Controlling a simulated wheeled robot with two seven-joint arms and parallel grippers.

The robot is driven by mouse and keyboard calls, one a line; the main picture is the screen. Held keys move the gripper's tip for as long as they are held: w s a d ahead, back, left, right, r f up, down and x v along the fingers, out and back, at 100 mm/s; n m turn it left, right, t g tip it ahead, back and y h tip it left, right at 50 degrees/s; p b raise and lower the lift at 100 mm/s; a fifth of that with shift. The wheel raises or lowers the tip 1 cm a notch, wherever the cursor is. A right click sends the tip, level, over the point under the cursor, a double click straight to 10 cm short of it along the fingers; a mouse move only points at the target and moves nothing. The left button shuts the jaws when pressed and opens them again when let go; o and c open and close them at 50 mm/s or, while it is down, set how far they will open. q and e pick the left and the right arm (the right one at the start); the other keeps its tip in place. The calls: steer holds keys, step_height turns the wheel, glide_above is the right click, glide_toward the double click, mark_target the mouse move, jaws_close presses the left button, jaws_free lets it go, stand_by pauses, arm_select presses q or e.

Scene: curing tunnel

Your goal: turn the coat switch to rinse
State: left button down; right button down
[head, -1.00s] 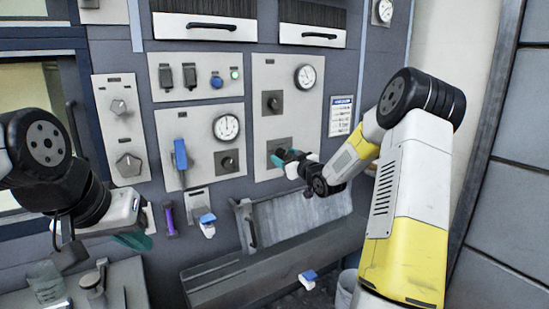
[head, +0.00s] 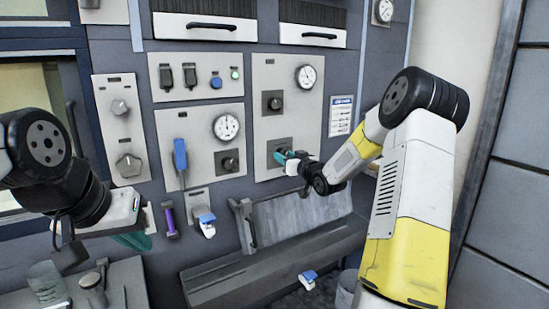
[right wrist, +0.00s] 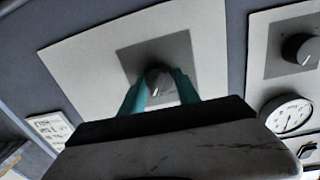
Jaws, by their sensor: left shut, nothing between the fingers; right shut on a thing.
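A round dark switch knob (right wrist: 159,78) with a pale pointer mark sits on a grey square plate (right wrist: 185,52) on a light panel. My right gripper (right wrist: 157,92) is shut on this knob, one teal finger on each side. In the head view the same plate (head: 271,145) is low on the right-hand panel, and my right gripper (head: 284,156) hides the knob there. I cannot read the plate's markings or tell which setting the pointer is at. My left gripper (head: 134,240) is shut and empty at the lower left, away from the panels.
Another knob (head: 274,101) and a gauge (head: 306,76) are above on the same panel. The neighbouring panel has a gauge (head: 226,127), a knob (head: 229,161) and a blue handle (head: 180,158). A grey trough (head: 300,216) lies below my right gripper.

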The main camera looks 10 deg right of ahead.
steer(key=m, duration=0.6)
steer(key=shift+d+g, duration=0.1)
steer(key=shift+g, duration=0.2)
stand_by(0.4)
steer(key=c, duration=0.9)
jaws_free()
steer(key=shift+s, duration=0.1)
steer(key=v, duration=0.7)
steer(key=shift+s+d, duration=0.15)
steer(key=shift+s, duration=0.15)
